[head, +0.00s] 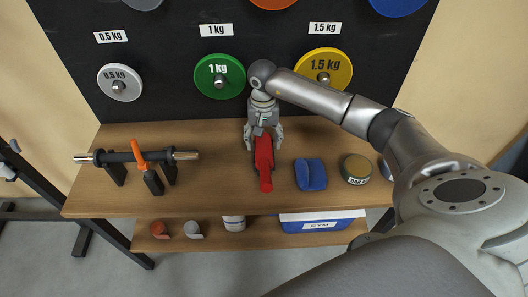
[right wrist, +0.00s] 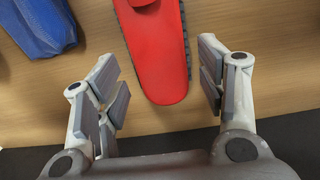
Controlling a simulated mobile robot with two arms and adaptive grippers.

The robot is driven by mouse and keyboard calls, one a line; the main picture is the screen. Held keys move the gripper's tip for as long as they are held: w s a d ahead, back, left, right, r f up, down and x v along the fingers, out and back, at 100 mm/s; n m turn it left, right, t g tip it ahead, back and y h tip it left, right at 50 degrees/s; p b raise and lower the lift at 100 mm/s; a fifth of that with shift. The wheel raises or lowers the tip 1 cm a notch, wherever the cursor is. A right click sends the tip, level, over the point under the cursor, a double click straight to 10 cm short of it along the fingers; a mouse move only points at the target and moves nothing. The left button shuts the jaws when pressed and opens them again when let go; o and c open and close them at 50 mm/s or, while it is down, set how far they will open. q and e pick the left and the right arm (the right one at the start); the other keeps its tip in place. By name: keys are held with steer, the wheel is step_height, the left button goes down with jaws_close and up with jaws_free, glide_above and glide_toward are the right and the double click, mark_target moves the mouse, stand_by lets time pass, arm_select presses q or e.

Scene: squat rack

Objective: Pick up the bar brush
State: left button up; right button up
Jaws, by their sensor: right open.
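The bar brush (head: 264,170) is red with dark bristles along its edges and lies on the wooden shelf top, pointing toward the front. My right gripper (head: 263,136) is over its far end in the head view, with fingers on both sides. In the right wrist view the brush (right wrist: 153,45) shows its rounded red end reaching between the open fingers of the gripper (right wrist: 160,88). Gaps show between the brush and the finger pads on both sides. My left gripper is not in view.
A folded blue cloth (head: 310,175) lies right of the brush, then a round tin (head: 356,169). A short bar (head: 120,156) with an orange clip rests on black stands at left. Weight plates hang on the black board (head: 170,50) behind. The lower shelf (head: 260,236) holds more items.

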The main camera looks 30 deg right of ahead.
mark_target(264, 147)
steer(key=f, duration=0.3)
steer(key=shift+s+a+f+p, duration=0.1)
steer(key=shift+s+f+p, duration=0.1)
steer(key=shift+f+p, duration=0.15)
steer(key=shift+w+f, duration=0.1)
steer(key=shift+f, duration=0.4)
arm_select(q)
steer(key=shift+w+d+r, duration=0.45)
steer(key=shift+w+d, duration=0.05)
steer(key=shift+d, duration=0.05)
arm_select(e)
steer(key=c, duration=1.2)
